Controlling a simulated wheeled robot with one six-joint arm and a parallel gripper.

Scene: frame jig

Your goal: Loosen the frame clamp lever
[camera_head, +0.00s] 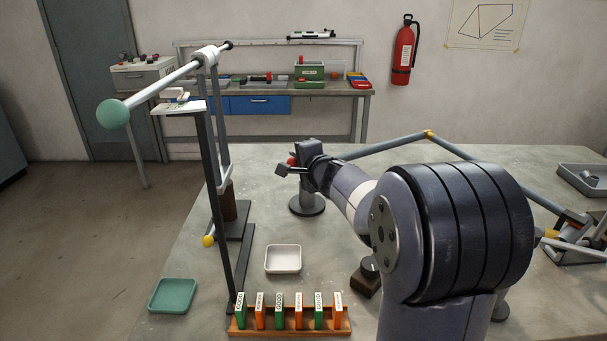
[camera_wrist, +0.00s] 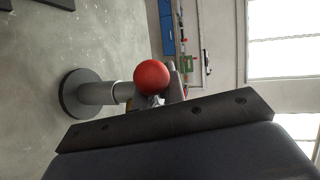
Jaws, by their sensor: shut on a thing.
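The clamp lever's red ball knob (camera_head: 291,161) shows at the head of a grey post stand in the middle of the bench; in the wrist view the red ball (camera_wrist: 152,77) is large and near the centre. The clamp stand (camera_head: 306,206) has a round dark base, also in the wrist view (camera_wrist: 72,95). My gripper (camera_head: 287,169) is at the clamp head, shut on the lever at its red knob. The fingers partly hide the lever arm and clamp jaws. A blue-grey frame tube (camera_head: 385,146) runs from behind my arm to a yellow joint.
A rack of green and orange blocks (camera_head: 290,325), a white tray (camera_head: 283,259) and a green tray (camera_head: 172,295) lie at the front. A tall upright stand (camera_head: 219,200) with a green-ended bar rises to the left. A grey tray (camera_head: 583,182) lies at right.

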